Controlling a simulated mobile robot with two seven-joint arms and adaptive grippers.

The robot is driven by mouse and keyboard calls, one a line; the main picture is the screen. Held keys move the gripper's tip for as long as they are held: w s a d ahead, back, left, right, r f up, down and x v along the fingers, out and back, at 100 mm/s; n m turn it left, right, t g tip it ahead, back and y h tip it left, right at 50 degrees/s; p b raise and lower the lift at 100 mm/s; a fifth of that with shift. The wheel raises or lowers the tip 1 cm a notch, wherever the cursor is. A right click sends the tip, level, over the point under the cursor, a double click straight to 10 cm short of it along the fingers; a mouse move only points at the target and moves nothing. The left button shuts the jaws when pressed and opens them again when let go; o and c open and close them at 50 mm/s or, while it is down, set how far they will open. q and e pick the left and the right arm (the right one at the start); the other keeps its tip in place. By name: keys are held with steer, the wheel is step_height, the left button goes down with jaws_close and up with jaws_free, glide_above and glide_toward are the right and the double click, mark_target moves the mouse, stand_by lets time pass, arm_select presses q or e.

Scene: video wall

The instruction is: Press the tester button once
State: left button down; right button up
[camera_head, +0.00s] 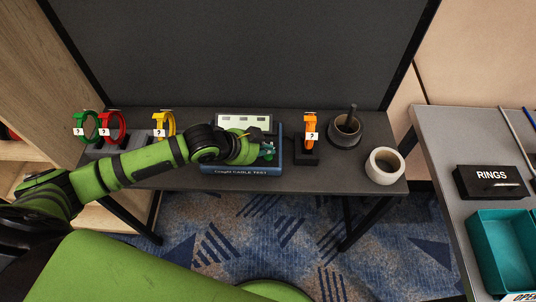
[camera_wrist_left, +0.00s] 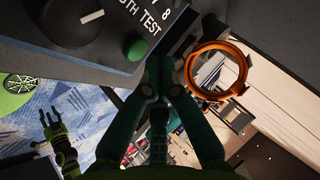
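The cable tester is a blue-edged box (camera_head: 240,170) with a light panel, on the dark table in the head view. Its dark face (camera_wrist_left: 115,25) fills the upper left of the left wrist view, with a round green button (camera_wrist_left: 137,49) and a black knob beside it. My left gripper (camera_head: 268,151) is over the tester's right part. In the left wrist view its fingers (camera_wrist_left: 164,62) are together and empty, a little below and right of the button, apart from it in the picture. My right gripper seems to show small and far off in the left wrist view (camera_wrist_left: 57,135); its opening is unclear.
An orange ring (camera_head: 310,122) stands on a holder just right of the tester, close to my left gripper. Green, red and yellow rings stand at left. A grey side table holds a teal bin (camera_head: 503,250).

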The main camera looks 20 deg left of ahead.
mark_target(266, 158)
arm_select(q)
steer(key=shift+f, duration=0.1)
stand_by(0.7)
steer(key=shift+f, duration=0.3)
steer(key=shift+f, duration=0.45)
stand_by(0.5)
stand_by(0.4)
steer(key=shift+r+p, duration=0.85)
step_height(266, 158, up, 5)
steer(key=p, duration=0.5)
steer(key=shift+r, duration=0.1)
